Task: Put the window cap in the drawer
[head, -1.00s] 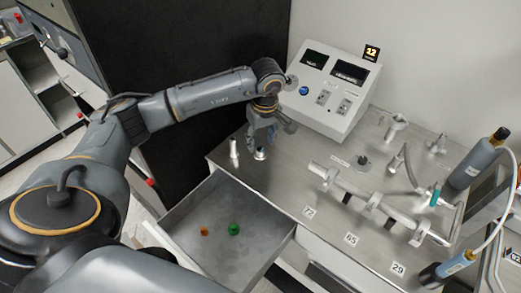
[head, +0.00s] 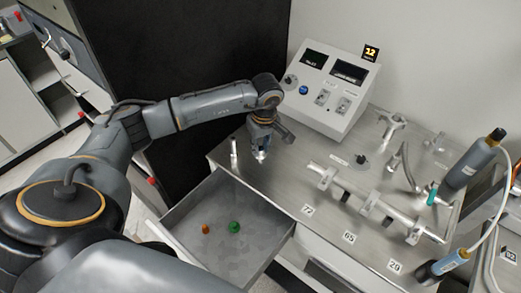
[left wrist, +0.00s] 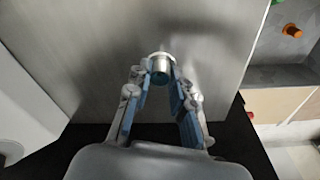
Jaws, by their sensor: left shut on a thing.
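The window cap, as I take it, is a small silvery metal cylinder (left wrist: 161,66) between my left fingertips in the left wrist view; its lower end shows in the head view (head: 261,156). My left gripper (head: 261,150) points down and is shut on it, at or just above the steel bench top near its back left corner; I cannot tell if they touch. The drawer (head: 185,216) is open below the bench's front left edge. It holds a small orange piece (head: 206,229) and a green piece (head: 234,226). My right gripper is not in view.
A slim metal post (head: 233,152) stands close to the left of my left gripper. The control box (head: 332,90) stands behind it. A metal tube assembly (head: 365,205) lies to the right on the bench. The drawer floor has free room around its two pieces.

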